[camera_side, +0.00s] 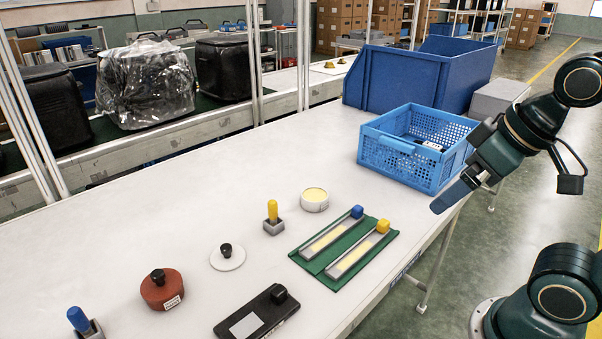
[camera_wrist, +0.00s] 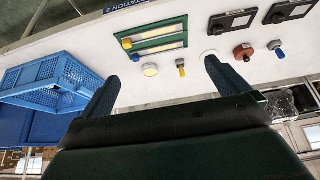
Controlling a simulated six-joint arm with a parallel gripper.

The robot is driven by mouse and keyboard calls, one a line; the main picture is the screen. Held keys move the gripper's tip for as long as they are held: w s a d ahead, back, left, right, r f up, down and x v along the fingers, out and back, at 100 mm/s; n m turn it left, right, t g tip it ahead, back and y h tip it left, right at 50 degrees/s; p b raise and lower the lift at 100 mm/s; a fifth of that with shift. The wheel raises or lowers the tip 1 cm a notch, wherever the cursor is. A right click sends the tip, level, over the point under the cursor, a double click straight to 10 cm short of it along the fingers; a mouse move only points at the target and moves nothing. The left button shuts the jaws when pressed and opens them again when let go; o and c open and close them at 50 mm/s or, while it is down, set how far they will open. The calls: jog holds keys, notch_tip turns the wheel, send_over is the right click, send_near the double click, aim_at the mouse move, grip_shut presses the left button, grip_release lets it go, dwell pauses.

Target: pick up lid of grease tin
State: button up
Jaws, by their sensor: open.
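A round white disc lid (camera_side: 227,258) with a black knob lies flat on the table in the side view; it also shows in the wrist view (camera_wrist: 208,54), partly beside a finger. A small open white tin (camera_side: 314,203) with pale yellow contents stands apart from it, further back and right. The tin also shows in the wrist view (camera_wrist: 150,70). A red-brown round tin (camera_side: 162,292) with a black knob and a label stands left of the disc. My gripper (camera_side: 442,203) is open, empty and raised near the table's right edge; its fingers are wide apart in the wrist view (camera_wrist: 161,72).
A blue crate (camera_side: 400,166) and a larger blue bin (camera_side: 408,82) stand at the back right. A green mat (camera_side: 312,265) holds two trays. A yellow-handled tool (camera_side: 272,211), blue-handled tool (camera_side: 79,320) and black device (camera_side: 235,322) stand nearby. The table's left-back stretch is clear.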

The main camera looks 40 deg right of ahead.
jog(key=w+a+r+n+g, duration=0.15)
jog(key=w+a+n, duration=0.3)
jog(key=w, duration=0.65)
jog(key=w+a+r+n+g, duration=0.1)
jog(key=w+a+r+n, duration=0.15)
jog(key=w+n, duration=0.6)
jog(key=w+a+f+n+g, duration=0.1)
jog(key=w+a+f+n, duration=0.2)
jog(key=w+a+f, duration=0.3)
jog(key=w+a+f+n+g, duration=0.2)
jog(key=w+a+f, duration=0.5)
jog(key=w+f, duration=0.4)
jog(key=shift+w+a+f+n, duration=0.15)
jog(key=shift+w+a+n, duration=0.1)
jog(key=shift+w+n, duration=0.8)
jog(key=shift+w, duration=0.1)
